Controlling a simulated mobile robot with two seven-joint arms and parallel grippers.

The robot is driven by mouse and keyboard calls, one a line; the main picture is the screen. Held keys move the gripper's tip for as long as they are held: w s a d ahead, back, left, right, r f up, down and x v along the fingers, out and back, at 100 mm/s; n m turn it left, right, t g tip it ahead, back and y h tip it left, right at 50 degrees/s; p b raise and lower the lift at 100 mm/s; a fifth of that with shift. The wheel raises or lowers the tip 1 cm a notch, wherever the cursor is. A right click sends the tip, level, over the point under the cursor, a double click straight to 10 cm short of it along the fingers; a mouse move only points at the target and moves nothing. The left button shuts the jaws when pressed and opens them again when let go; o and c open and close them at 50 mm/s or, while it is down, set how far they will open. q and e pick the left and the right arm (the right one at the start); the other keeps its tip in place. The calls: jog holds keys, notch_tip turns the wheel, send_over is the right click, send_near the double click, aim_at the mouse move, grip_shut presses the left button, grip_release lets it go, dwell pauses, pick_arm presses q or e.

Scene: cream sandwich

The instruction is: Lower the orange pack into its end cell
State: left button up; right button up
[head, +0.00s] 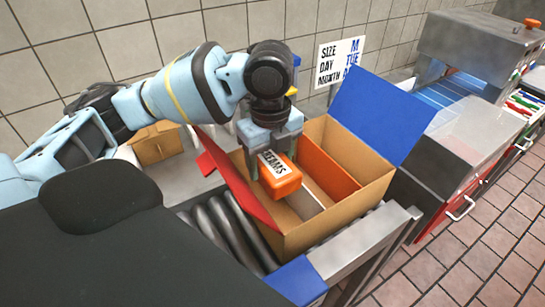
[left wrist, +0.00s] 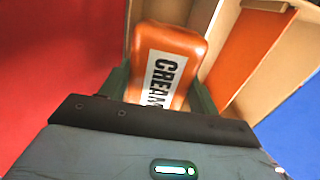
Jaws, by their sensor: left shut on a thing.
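The orange pack (head: 281,184), with a white label reading "CREAMS", is held at the mouth of the open cardboard box (head: 351,211). My left gripper (head: 268,167) is shut on it from above, with a finger on each side. In the left wrist view the orange pack (left wrist: 168,52) lies between the fingers, above a cardboard cell. An orange divider (head: 325,172) stands inside the box, and it also shows in the left wrist view (left wrist: 250,55). The floor of the cell under the pack is mostly hidden. My right gripper is not in view.
The box has a raised blue flap (head: 380,115) and a red flap (head: 235,180), and rests on a roller conveyor (head: 225,235). A sign (head: 340,62) stands behind. A smaller cardboard box (head: 156,143) is at left. A red-fronted metal unit (head: 445,205) stands at right.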

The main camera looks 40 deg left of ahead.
pick_arm(q)
jog(key=shift+r, duration=0.1)
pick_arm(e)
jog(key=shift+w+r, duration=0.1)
pick_arm(q)
jog(key=o, duration=1.1)
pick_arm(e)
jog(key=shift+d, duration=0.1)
pick_arm(q)
notch_tip(320, 180, up, 6)
jog(key=shift+r+p, duration=0.15)
jog(key=shift+p, duration=0.3)
jog(key=shift+r, duration=0.75)
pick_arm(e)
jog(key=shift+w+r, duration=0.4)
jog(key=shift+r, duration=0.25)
pick_arm(q)
notch_tip(320, 180, up, 10)
jog(key=p, duration=0.3)
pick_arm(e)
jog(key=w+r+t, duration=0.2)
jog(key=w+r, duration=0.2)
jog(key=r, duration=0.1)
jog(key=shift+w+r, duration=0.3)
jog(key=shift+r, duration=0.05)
